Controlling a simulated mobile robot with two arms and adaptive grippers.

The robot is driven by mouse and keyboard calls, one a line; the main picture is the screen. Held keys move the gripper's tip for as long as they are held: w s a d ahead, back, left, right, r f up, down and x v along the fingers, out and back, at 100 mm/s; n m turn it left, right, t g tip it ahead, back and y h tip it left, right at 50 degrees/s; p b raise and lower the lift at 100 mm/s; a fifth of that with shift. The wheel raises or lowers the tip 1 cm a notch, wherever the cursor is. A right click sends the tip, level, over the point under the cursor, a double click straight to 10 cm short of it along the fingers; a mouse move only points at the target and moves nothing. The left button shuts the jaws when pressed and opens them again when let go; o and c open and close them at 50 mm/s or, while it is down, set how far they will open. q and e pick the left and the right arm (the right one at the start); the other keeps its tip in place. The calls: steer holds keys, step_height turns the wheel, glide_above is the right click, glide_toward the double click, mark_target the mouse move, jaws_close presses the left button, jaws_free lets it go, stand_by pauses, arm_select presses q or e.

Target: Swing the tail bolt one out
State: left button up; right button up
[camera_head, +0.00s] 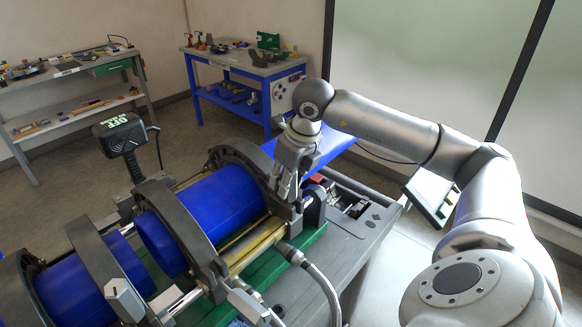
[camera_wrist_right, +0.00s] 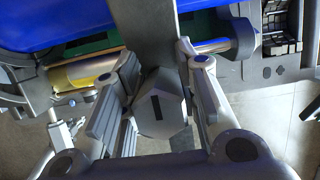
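The pipe clamp (camera_head: 183,228) has dark ring jaws around blue pipes (camera_head: 215,205). My right gripper (camera_head: 284,190) points down at the right-hand ring jaw (camera_head: 240,158) and hides most of the bolt there. In the right wrist view, a grey faceted bolt head (camera_wrist_right: 160,108) with a dark slot sits between the two fingers of my right gripper (camera_wrist_right: 158,80). The fingers stand apart on either side of it, with narrow gaps. Contact is not clear. A dark grey bar (camera_wrist_right: 152,30) of the clamp runs beyond the head. My left gripper is not in view.
Other grey bolt heads (camera_head: 124,298) show at the front of the clamp. A hose (camera_head: 318,275) curves at the near side. A black device with a green OFF display (camera_head: 120,132) stands behind the clamp. A blue workbench (camera_head: 240,75) and a grey shelf table (camera_head: 70,75) stand farther back.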

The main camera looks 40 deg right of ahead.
steer(key=shift+o, duration=0.2)
steer(key=shift+s+f+b, duration=0.2)
steer(key=shift+s+b, duration=0.2)
steer(key=shift+b, duration=0.15)
steer(key=shift+s+d+b, duration=0.1)
steer(key=shift+s+b, duration=0.2)
steer(key=shift+s, duration=0.25)
steer(key=shift+s+r, duration=0.15)
